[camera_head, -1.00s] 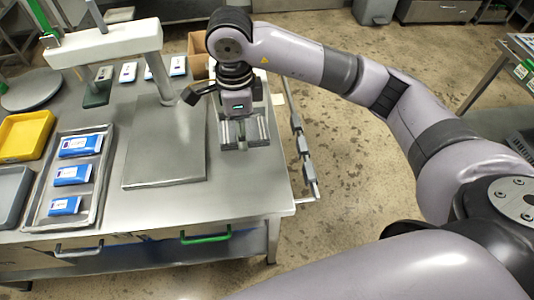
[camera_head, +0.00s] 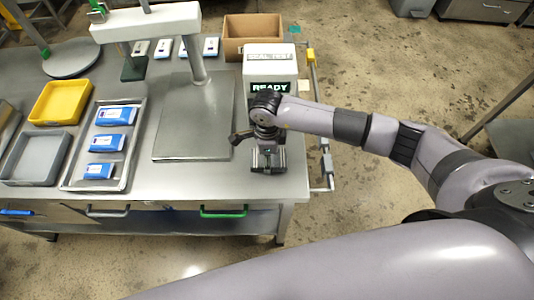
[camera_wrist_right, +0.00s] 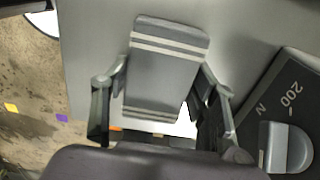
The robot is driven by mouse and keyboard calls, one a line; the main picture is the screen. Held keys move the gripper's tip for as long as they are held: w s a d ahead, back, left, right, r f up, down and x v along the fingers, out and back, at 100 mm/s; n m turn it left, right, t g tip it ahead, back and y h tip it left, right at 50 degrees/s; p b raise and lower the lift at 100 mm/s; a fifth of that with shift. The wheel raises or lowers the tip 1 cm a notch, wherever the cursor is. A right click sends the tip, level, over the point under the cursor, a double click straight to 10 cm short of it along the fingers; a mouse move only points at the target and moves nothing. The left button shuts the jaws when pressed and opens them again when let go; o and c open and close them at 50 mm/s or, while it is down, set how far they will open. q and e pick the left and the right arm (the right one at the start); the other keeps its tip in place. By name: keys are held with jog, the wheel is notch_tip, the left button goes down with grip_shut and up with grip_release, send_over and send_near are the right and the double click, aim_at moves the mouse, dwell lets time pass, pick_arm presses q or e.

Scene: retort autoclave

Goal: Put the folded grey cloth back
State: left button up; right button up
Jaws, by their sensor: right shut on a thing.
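The folded grey cloth (camera_wrist_right: 163,75), with pale stripes near its ends, lies between the two fingers of my right gripper (camera_wrist_right: 165,88) in the right wrist view. The fingers touch its two long sides and the gripper is shut on it. In the head view my right gripper (camera_head: 268,160) points down over the front right part of the steel table (camera_head: 215,183); the cloth is hard to make out there. I cannot tell whether the cloth touches the tabletop. My left gripper is not in view.
A white seal tester (camera_head: 270,66) reading READY stands behind my gripper, near a cardboard box (camera_head: 252,35). A grey plate stand (camera_head: 195,120) is to the left. A tray (camera_head: 72,172) with blue packs, a yellow bin (camera_head: 62,101) and a grey bin (camera_head: 38,158) are farther left.

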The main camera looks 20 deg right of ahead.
jog(key=shift+f, duration=0.1)
jog(key=shift+f, duration=0.1)
jog(key=o, duration=0.6)
jog(key=shift+c, duration=0.2)
jog(key=o, duration=0.5)
jog(key=shift+c, duration=0.2)
